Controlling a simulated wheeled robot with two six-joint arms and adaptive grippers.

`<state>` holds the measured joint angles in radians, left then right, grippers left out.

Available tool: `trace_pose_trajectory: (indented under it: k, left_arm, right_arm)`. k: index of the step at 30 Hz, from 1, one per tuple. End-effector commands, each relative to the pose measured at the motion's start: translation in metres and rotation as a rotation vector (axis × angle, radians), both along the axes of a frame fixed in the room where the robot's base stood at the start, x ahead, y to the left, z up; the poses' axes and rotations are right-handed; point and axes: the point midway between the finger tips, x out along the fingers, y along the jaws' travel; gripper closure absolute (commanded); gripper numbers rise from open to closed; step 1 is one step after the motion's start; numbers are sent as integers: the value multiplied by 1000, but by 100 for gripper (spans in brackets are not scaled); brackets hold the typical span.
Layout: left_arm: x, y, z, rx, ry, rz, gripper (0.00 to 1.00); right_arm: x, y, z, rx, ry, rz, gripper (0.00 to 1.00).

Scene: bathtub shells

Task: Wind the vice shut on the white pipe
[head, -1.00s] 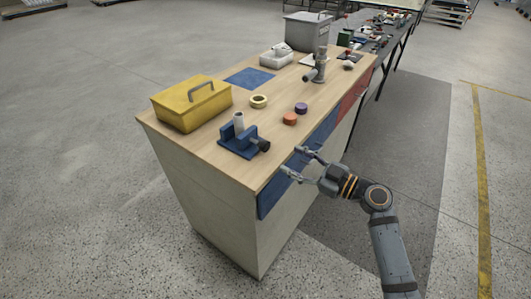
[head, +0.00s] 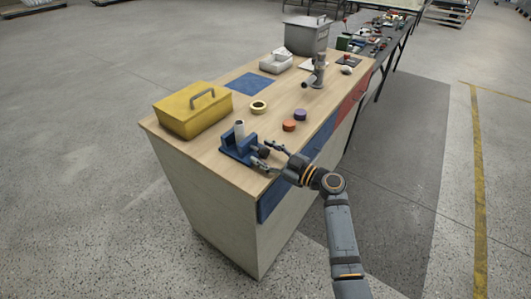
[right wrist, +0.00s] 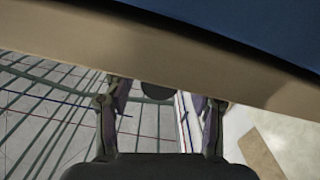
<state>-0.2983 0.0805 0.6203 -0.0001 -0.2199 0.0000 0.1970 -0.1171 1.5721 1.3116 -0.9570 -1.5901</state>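The blue vice (head: 236,148) sits on the wooden bench near its front edge. The white pipe (head: 240,129) stands upright between its jaws; whether the jaws touch it is too small to tell. The vice's dark handle (head: 264,152) points toward my right gripper (head: 265,156). My right gripper is open, with one finger on each side of the handle; contact is unclear. In the right wrist view, a dark rounded end (right wrist: 157,92) shows between the spread fingers (right wrist: 162,112), partly hidden by a beige edge. My left gripper is out of view.
The bench top (head: 215,165) also holds a yellow toolbox (head: 192,112), a tape ring (head: 259,107), an orange roll (head: 289,126) and a purple roll (head: 300,115). A grey upright fitting (head: 318,70) stands farther back. The blue drawer front (head: 273,197) lies below my gripper.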

Motion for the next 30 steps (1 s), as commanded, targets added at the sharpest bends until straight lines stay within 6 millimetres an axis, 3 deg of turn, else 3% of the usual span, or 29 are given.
trace_pose_trajectory:
  k: [1,11,20,30]
  left_arm:
    - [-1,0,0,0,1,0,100]
    - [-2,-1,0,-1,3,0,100]
    - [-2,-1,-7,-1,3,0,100]
    - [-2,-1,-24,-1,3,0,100]
  right_arm:
    - [0,0,0,0,0,0,53]
    - [0,0,0,0,0,0,98]
    - [0,0,-2,30,40,-1,98]
    - [0,-1,-3,164,226,0,98]
